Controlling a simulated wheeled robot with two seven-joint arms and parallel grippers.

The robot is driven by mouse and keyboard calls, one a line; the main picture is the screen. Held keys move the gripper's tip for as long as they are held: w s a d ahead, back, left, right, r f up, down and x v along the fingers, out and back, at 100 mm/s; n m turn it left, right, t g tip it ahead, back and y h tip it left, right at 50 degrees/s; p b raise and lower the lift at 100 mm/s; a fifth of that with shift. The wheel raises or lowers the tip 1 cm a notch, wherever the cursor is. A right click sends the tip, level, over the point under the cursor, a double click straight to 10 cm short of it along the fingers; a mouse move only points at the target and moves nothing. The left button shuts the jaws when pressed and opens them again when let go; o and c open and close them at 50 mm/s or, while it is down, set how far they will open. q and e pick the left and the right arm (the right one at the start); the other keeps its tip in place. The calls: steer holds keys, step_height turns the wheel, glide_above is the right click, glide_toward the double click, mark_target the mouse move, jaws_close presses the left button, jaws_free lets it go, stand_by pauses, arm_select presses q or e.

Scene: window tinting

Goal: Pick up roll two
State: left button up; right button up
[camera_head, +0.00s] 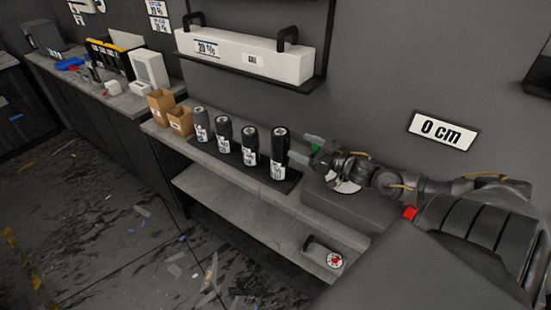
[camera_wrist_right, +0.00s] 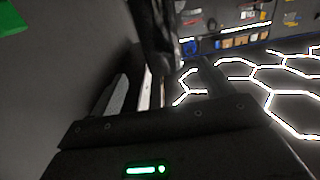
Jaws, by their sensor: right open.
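Several dark rolls with white labels stand upright in a row on a black mat on the bench. They are the far left roll (camera_head: 201,125), a second roll (camera_head: 223,134), a third roll (camera_head: 250,147) and the tallest, nearest roll (camera_head: 280,150). The labels are too small to read, so I cannot tell which one is roll two. My right gripper (camera_head: 304,152) is open, just right of the nearest roll. In the right wrist view, the open fingers (camera_wrist_right: 160,92) show with a dark upright shape beyond them, probably a roll. My left gripper is not in view.
Two cardboard boxes (camera_head: 161,106) stand left of the rolls. A long white box (camera_head: 245,55) with black handles sits on a wall shelf above. A "0 cm" sign (camera_head: 442,131) hangs at right. The lower shelf (camera_head: 245,211) is mostly bare.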

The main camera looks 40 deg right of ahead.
mark_target(276, 135)
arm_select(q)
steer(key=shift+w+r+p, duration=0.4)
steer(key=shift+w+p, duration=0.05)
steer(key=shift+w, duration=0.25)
arm_select(e)
steer(key=x, duration=0.5)
steer(key=shift+w+a, duration=0.1)
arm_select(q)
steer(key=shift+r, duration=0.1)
arm_select(e)
steer(key=shift+w+r, duration=0.1)
steer(key=p+x, duration=0.1)
steer(key=x, duration=0.1)
steer(key=p+x, duration=0.1)
steer(key=x, duration=0.1)
steer(key=shift+a+r, duration=0.15)
steer(key=shift+r, duration=0.05)
steer(key=shift+w+a+f, duration=0.15)
steer(key=shift+w+a, duration=0.05)
steer(key=shift+w, duration=0.3)
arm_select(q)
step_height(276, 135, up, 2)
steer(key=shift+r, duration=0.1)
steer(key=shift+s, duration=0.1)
arm_select(e)
steer(key=shift+c, duration=0.2)
